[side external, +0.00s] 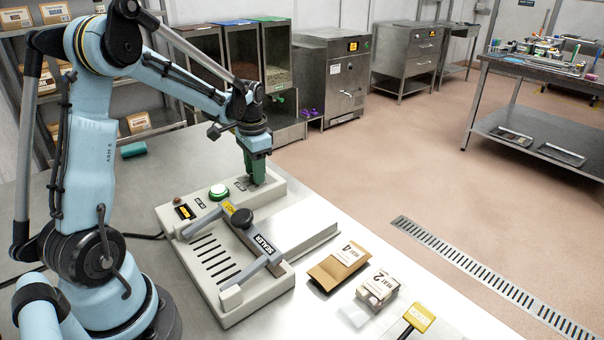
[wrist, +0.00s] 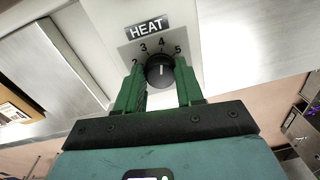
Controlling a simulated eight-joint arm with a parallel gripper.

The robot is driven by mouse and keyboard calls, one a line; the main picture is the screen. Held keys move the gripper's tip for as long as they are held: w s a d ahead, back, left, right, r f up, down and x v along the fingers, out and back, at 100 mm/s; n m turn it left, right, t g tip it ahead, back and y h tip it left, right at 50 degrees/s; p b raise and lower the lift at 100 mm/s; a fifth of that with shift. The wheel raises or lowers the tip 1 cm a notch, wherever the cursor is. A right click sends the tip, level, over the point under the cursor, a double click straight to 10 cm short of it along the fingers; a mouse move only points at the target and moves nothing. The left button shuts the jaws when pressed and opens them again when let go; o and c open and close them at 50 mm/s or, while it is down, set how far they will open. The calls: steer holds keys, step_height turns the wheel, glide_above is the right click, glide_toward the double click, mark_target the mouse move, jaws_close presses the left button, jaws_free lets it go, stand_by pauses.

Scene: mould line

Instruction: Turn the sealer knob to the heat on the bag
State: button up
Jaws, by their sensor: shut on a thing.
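The sealer (side external: 225,240) is a beige machine on the bench, with a hinged bar labelled SEALER across its top. Its black heat knob (wrist: 160,72) sits beneath a HEAT label (wrist: 147,27) and a dial with numbers 2 to 5 visible. The knob's white line points at about 4. My green gripper (wrist: 160,84) has a finger on each side of the knob and is shut on it. In the side view my gripper (side external: 257,172) hides the knob. A brown flat bag (side external: 338,264) lies on the bench; its label appears to read 4.
A second packet (side external: 377,289), its label apparently reading 2, lies beside the bag. A green button (side external: 219,191) and small display (side external: 185,212) are on the sealer. A teal roll (side external: 133,149) lies behind.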

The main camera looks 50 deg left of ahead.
steer(key=shift+m, duration=0.3)
steer(key=o, duration=1)
steer(key=shift+o, duration=0.2)
steer(key=shift+r, duration=0.1)
step_height(320, 180, up, 12)
steer(key=shift+d, duration=0.3)
steer(key=s+d+f+n+t, duration=0.1)
steer(key=s+d+f+t, duration=0.1)
steer(key=d, duration=0.7)
steer(key=s+d+f+t, duration=0.2)
steer(key=s+d+t, duration=0.3)
steer(key=d, duration=0.5)
steer(key=shift+s+d+n+h, duration=0.3)
steer(key=shift+s+n, duration=0.1)
steer(key=shift+s, duration=0.2)
